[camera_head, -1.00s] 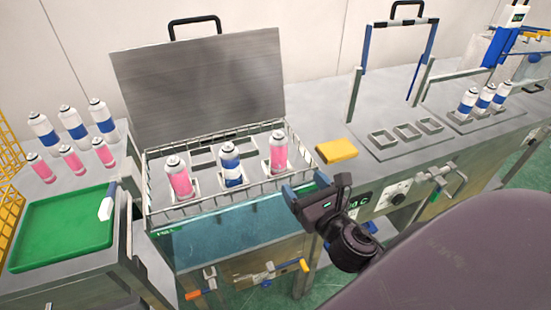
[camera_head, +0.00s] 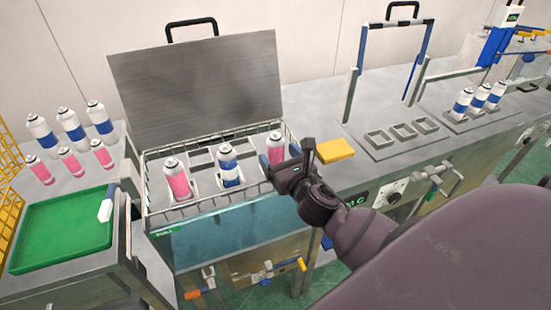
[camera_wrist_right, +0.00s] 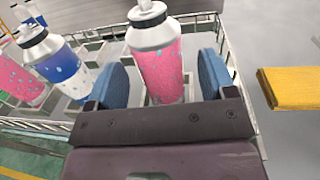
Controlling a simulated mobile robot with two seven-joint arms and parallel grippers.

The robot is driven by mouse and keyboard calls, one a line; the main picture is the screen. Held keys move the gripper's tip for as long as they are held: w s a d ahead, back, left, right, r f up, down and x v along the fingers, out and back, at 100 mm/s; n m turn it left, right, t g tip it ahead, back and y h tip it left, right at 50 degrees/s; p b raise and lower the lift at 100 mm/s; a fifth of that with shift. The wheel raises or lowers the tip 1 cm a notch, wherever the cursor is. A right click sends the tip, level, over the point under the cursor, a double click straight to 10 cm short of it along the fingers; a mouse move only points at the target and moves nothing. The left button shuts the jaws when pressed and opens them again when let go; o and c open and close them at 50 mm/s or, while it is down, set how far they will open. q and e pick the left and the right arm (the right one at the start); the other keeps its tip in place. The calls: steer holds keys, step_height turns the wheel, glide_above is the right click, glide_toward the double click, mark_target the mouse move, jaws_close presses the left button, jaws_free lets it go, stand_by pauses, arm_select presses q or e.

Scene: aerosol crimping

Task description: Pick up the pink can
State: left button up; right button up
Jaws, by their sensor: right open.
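Two pink cans and a blue-and-white can (camera_head: 229,165) stand in the wire basket. The right pink can (camera_head: 276,147) is upright in the basket's right part, and the left pink can (camera_head: 177,179) is at its left end. My right gripper (camera_head: 280,161) is open at the right pink can. In the right wrist view this can (camera_wrist_right: 158,65) stands between the two blue fingers (camera_wrist_right: 160,80), with a visible gap on either side. The can's lower part is hidden by the gripper body. My left gripper is not in view.
The basket (camera_head: 205,208) has wire rims around the cans, over a water tank with a raised metal lid (camera_head: 200,90). A yellow block (camera_head: 335,150) lies just right of the basket. More cans stand by the green tray (camera_head: 60,230).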

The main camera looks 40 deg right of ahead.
steer(key=shift+w, duration=0.3)
steer(key=shift+c, duration=0.2)
steer(key=c, duration=1)
steer(key=shift+r+p, duration=2.6)
steer(key=shift+r, duration=7.45)
steer(key=shift+c, duration=0.2)
